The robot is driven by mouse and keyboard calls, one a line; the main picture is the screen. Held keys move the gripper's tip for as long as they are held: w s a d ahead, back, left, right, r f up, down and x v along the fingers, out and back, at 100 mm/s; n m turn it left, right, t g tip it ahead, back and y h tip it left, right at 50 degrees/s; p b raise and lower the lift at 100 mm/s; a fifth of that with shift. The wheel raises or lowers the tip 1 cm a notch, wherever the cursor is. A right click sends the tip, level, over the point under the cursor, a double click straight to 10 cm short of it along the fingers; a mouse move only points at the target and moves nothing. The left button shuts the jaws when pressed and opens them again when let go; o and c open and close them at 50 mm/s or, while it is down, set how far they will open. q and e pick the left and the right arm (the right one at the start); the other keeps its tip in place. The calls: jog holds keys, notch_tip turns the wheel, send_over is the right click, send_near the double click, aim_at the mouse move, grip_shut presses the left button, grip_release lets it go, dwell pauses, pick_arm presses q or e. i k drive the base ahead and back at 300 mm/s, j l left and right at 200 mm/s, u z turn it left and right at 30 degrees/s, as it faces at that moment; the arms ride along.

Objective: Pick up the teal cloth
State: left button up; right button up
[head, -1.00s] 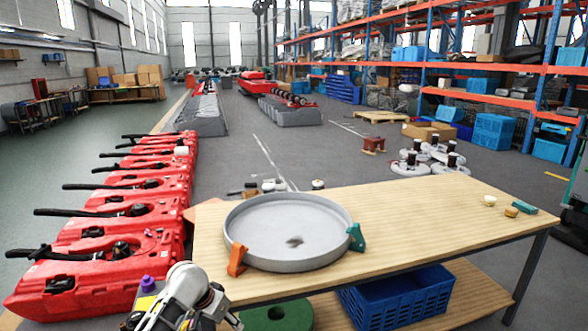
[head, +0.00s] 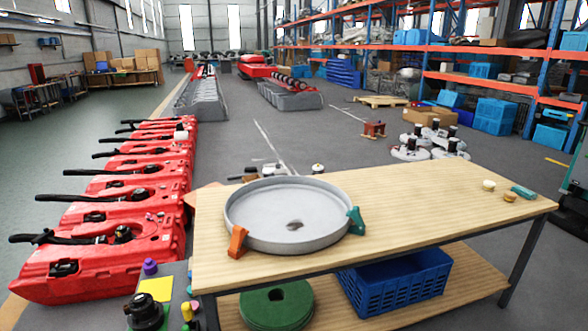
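A small teal item (head: 523,192), which looks like the folded teal cloth, lies flat near the right end of the wooden table (head: 420,210). A small tan piece (head: 510,197) lies just left of it, and a cream round piece (head: 489,185) sits a little behind that. The teal item is apart from both, and nothing covers it. Neither of my grippers shows in the head view.
A round grey pan (head: 275,205) sits on the table, with an orange clamp (head: 237,241) and a teal-green clamp (head: 356,220) at its rim. A blue crate (head: 395,290) and green disc (head: 277,305) are below. Red scrubber tanks (head: 120,240) line the left.

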aim_at(529, 195)
jog(key=z, duration=1.4)
